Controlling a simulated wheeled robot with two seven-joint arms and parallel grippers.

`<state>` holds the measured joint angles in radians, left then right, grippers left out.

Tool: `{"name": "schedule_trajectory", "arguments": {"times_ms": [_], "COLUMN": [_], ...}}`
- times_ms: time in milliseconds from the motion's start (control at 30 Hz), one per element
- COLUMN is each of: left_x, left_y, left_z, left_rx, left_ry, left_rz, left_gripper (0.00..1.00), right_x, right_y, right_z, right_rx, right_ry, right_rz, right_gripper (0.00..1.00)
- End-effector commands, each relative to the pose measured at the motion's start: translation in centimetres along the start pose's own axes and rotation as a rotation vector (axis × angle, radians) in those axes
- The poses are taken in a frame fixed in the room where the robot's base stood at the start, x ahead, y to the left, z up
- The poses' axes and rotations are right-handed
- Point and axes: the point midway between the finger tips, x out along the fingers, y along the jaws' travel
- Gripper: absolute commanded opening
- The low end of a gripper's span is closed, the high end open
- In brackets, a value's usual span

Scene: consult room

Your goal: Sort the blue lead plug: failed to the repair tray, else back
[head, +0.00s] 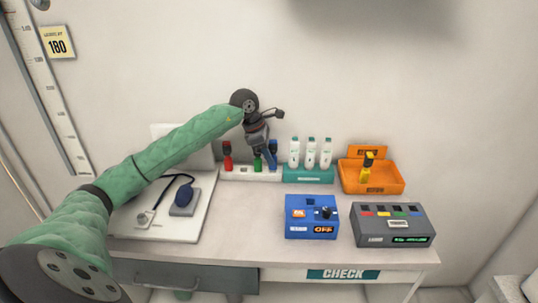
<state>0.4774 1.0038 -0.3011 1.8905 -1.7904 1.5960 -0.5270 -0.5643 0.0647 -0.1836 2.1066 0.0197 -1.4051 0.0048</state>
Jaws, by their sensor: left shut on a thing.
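My left gripper (264,151) reaches in from the left and points down at the white rack (240,174) at the back of the table. It is shut on the blue lead plug (273,158), at the rack's right end. The gripper partly covers the plug, and I cannot tell whether its lower end is still seated. A red plug (227,157) and a green plug (258,164) stand in the same rack. My right gripper is not in view.
A blue box (311,230) with a knob and an OFF display stands front centre. A grey box (392,240) with coloured marks and a green display stands right of it. White bottles (310,153) stand in a teal holder (308,179).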

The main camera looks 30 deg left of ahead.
Motion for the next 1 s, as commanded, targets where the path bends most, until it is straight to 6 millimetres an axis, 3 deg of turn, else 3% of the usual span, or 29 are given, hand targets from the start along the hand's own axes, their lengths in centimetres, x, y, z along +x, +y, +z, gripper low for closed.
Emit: {"name": "schedule_trajectory", "arguments": {"times_ms": [33, 167, 567, 1000], "left_x": [0.1, 0.1, -0.6, -6.7], "left_y": [0.0, 0.0, 0.0, 0.0], "left_z": [-0.1, 0.0, -0.1, -0.1], "left_rx": [0.0, 0.0, 0.0, 0.0], "left_ry": [0.0, 0.0, 0.0, 0.0], "left_rz": [0.0, -0.001, 0.001, 0.001], "left_gripper": [0.28, 0.51, 0.51, 0.51], "right_x": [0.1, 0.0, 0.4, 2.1], "right_y": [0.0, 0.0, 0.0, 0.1], "right_z": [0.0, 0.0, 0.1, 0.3], "right_rx": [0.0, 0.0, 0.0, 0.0], "right_ry": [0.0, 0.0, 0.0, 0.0], "right_rz": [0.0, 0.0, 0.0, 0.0], "right_gripper": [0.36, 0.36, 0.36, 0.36]}}
